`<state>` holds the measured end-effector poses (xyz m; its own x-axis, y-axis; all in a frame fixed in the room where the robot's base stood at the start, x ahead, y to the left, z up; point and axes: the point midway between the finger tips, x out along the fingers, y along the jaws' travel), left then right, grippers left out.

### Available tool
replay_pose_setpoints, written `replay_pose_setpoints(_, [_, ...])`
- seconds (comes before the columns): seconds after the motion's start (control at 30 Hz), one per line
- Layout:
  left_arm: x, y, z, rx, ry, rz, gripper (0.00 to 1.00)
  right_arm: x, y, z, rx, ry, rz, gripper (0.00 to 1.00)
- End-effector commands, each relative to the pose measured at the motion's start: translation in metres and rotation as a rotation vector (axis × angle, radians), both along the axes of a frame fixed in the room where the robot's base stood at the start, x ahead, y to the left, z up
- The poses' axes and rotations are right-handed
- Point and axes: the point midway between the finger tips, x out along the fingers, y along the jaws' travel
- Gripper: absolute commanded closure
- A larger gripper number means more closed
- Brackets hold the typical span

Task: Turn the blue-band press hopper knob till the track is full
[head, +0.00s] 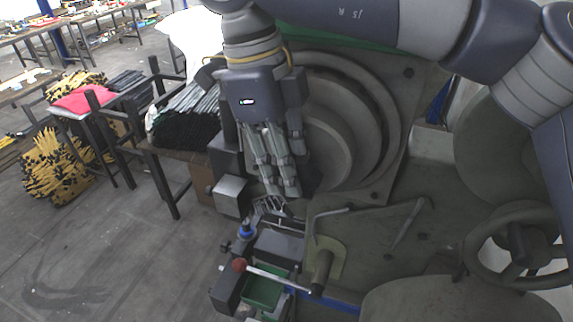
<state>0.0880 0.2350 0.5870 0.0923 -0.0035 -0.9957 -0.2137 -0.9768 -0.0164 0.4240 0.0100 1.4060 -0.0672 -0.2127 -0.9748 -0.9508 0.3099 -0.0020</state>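A small press (279,244) stands low in the middle of the head view, with a green bin (263,290) at its front. A small blue-ringed part (246,231) sits at its left side; I cannot tell if this is the blue band or the hopper knob. A lever with a red ball (239,265) crosses the front. My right gripper (281,191) points down just above the press, over a ribbed metal part (269,207). Its two fingers lie close together, and whether they touch anything is unclear. The track's filling cannot be made out. My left gripper is out of view.
A large grey machine with a round plate (325,125) stands right behind my gripper. A handwheel (519,246) is at the right. A dark stand with stacked rods (187,128) is at the left. The floor at lower left is clear.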

Motion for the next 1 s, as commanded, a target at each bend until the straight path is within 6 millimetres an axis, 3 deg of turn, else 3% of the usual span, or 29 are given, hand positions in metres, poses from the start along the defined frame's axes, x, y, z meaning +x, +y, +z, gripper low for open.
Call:
replay_pose_setpoints(0.37, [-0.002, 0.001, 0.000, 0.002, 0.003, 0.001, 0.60, 0.000, 0.002, 0.009, -0.001, 0.001, 0.001, 0.73])
replay_pose_setpoints(0.73, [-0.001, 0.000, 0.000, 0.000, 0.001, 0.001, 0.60, 0.005, 0.017, 0.075, -0.001, -0.007, -0.003, 0.73])
replay_pose_setpoints(1.0, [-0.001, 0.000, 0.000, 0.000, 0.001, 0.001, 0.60, 0.008, 0.024, 0.106, -0.004, 0.000, -0.002, 0.73])
